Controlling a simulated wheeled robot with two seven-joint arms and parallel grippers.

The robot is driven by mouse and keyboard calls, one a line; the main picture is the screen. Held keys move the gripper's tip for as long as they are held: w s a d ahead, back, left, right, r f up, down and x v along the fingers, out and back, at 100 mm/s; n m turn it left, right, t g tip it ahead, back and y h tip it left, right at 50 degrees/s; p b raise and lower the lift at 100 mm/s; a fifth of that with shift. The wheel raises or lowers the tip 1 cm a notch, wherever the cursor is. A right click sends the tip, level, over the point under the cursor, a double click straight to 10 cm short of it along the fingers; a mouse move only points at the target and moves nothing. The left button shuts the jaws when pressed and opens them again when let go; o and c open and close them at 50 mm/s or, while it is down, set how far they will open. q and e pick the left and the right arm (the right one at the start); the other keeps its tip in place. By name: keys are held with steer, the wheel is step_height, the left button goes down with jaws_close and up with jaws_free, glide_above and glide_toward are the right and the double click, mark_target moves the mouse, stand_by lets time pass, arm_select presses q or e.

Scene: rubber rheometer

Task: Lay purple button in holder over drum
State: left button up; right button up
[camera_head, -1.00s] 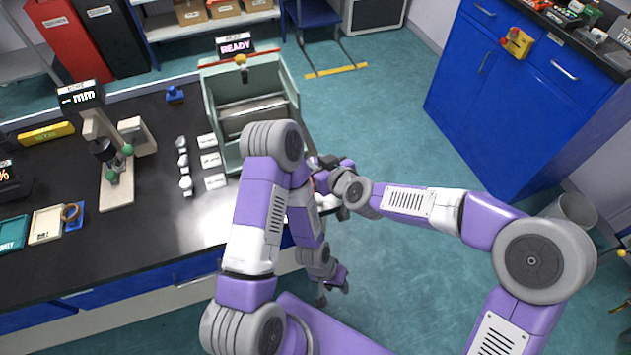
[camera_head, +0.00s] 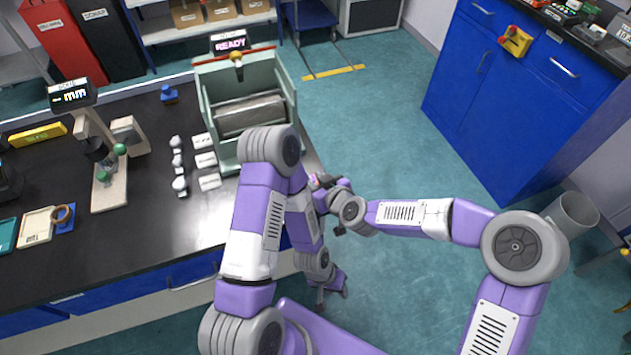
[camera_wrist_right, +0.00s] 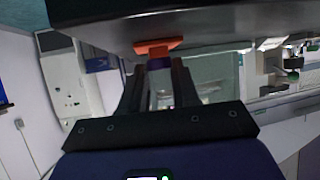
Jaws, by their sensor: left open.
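The drum (camera_head: 250,115) lies in an open pale green machine (camera_head: 205,95) at the table's far right end. A small brass-coloured part (camera_head: 238,62), perhaps the holder, stands above the drum at the machine's back edge. In the right wrist view, a small purple piece (camera_wrist_right: 159,63), apparently the purple button, sits between the fingertips of my right gripper (camera_wrist_right: 160,75). An orange piece (camera_wrist_right: 157,47) shows just beyond it. In the head view my right gripper (camera_head: 322,185) is beside the table's right edge, partly hidden. My left gripper (camera_head: 333,290) hangs low, open, beside the table.
Several small white items (camera_head: 177,160) and white cards (camera_head: 206,160) lie left of the machine. Blue cabinets (camera_head: 500,105) stand at the right.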

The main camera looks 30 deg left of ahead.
steer(key=o, duration=0.4)
steer(key=shift+d+r+p, duration=0.2)
steer(key=shift+p, duration=0.2)
steer(key=v, duration=0.7)
steer(key=shift+d+f+p, duration=0.1)
steer(key=shift+d+p, duration=0.05)
steer(key=shift+p, duration=0.25)
